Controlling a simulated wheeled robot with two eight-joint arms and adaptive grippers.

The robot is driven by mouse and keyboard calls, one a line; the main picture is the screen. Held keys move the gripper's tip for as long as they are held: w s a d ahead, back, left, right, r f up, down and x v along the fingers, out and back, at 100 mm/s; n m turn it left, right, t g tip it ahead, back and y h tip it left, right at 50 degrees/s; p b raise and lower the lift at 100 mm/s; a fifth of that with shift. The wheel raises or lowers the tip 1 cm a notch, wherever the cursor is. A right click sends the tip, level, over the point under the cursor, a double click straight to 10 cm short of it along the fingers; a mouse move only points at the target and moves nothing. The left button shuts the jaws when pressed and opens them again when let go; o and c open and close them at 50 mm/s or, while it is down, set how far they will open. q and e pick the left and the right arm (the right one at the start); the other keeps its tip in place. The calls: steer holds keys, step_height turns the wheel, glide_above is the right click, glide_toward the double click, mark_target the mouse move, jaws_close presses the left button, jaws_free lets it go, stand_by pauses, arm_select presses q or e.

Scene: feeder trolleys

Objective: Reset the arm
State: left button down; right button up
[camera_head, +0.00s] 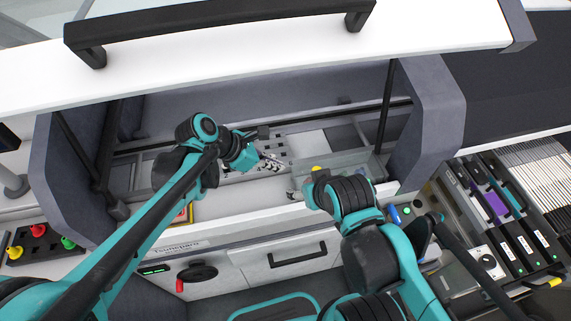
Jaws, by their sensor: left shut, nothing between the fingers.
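My left arm reaches from the lower left into the open machine bay. My left gripper (271,161) is at its end, small and partly dark against the bay. Its fingers are shut and empty, above a light perforated plate (308,146) inside the bay. My right arm bends in the lower right, in front of the bay's right part. I cannot make out the right gripper's fingers.
A raised white lid (230,62) with a black handle (220,22) spans the top. Grey side walls (432,125) flank the bay. Feeders (505,215) stand at right, and coloured knobs (40,240) at left. A drawer (290,258) is below the bay.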

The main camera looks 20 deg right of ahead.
arm_select(q)
steer(key=shift+a+r, duration=0.15)
steer(key=shift+r, duration=0.05)
steer(key=s+a+f+m+t+y+b, duration=0.1)
steer(key=s+a+m+t+y, duration=0.1)
steer(key=a+m, duration=0.4)
steer(key=s+a+f+m+t+y+b, duration=0.1)
steer(key=a+m, duration=0.5)
steer(key=a, duration=0.7)
steer(key=s+a+f+m+t+y+b, duration=0.2)
steer(key=s+a+m+y, duration=0.3)
steer(key=a, duration=0.5)
steer(key=shift+s+f+m+t, duration=0.25)
steer(key=shift+s+m+t, duration=0.45)
steer(key=shift+m, duration=0.3)
